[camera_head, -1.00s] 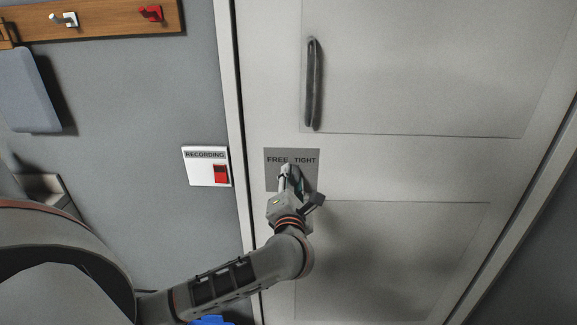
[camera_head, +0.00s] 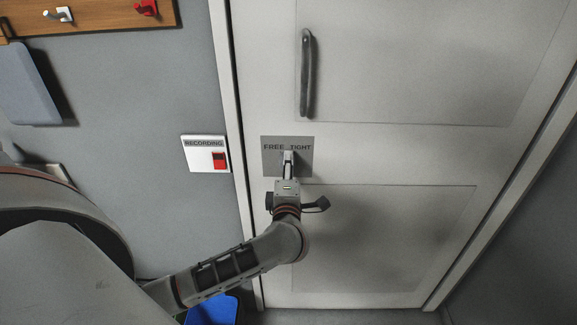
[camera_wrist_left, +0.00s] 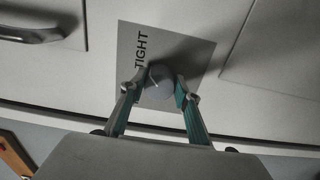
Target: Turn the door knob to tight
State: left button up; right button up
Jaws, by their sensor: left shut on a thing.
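The door knob (camera_wrist_left: 160,84) is a round grey knob with a short pale mark, on a grey plate (camera_head: 303,168) reading FREE at left and TIGHT at right in the head view. The plate also shows in the wrist view (camera_wrist_left: 192,55), where only TIGHT is readable. My left gripper (camera_head: 288,156) comes up to the plate from below and hides the knob in the head view. In the wrist view its two fingers (camera_wrist_left: 161,88) are shut on the knob, one on each side. My right gripper is not in view.
A vertical door handle (camera_head: 307,75) is above the plate. A white RECORDING box (camera_head: 199,154) with a red switch is on the wall to the left. A hook rack (camera_head: 100,17) is at upper left. A blue object (camera_head: 212,312) is low, beside my forearm.

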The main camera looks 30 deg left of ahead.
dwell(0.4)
pick_arm(q)
jog(key=o, duration=1.1)
jog(key=v, duration=1.2)
